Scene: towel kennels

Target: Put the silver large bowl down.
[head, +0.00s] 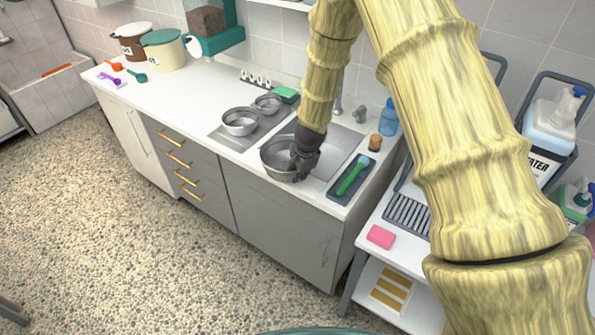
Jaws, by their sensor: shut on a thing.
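The silver large bowl (274,155) is at the sink end of the white counter, on or just above the metal sink area. My gripper (294,174) is at the bowl's right side and shut on its rim. The gripper hides the right part of the bowl. I cannot tell whether the bowl's base touches the surface below. Two other silver bowls, a medium one (240,122) and a small one (268,103), stand to the left and behind it on the metal drainboard (222,137).
A dark tray (337,194) with a green brush (352,174) lies right of the bowl. A tap (337,106), a brown jar (375,142) and a blue bottle (388,117) stand behind. A pink sponge (380,237) lies on the side cart. The counter's left-middle (185,100) is clear.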

